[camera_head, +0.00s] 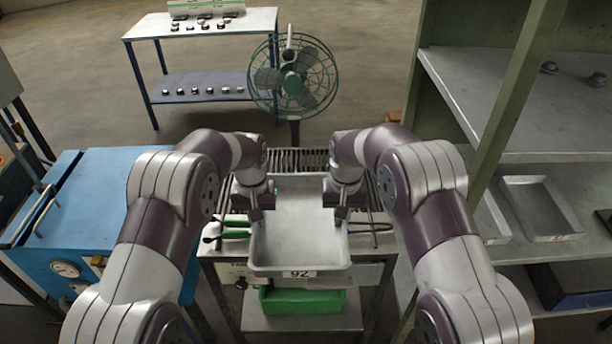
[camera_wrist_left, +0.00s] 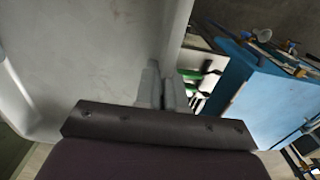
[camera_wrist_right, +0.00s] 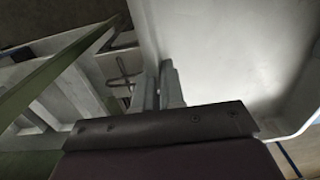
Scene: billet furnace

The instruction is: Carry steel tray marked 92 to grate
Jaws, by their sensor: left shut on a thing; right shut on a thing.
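The steel tray marked 92 (camera_head: 298,232) is a shallow grey pan, with its number label on the near wall. My left gripper (camera_head: 256,208) is shut on its left rim and my right gripper (camera_head: 342,212) on its right rim. The left wrist view shows the tray (camera_wrist_left: 95,50) beside the left fingers (camera_wrist_left: 160,90). The right wrist view shows it (camera_wrist_right: 225,60) beside the right fingers (camera_wrist_right: 160,90). The grate (camera_head: 297,160), a row of dark bars, lies just beyond the tray's far edge. The tray hides the grate's near part; I cannot tell whether they touch.
Green-handled tongs (camera_head: 232,230) lie left of the tray on a small stand (camera_head: 225,252). A green bin (camera_head: 303,301) sits below. A green fan (camera_head: 293,78) stands behind the grate. A blue cabinet (camera_head: 95,210) is left; a shelf rack (camera_head: 500,110) with another tray (camera_head: 540,208) is right.

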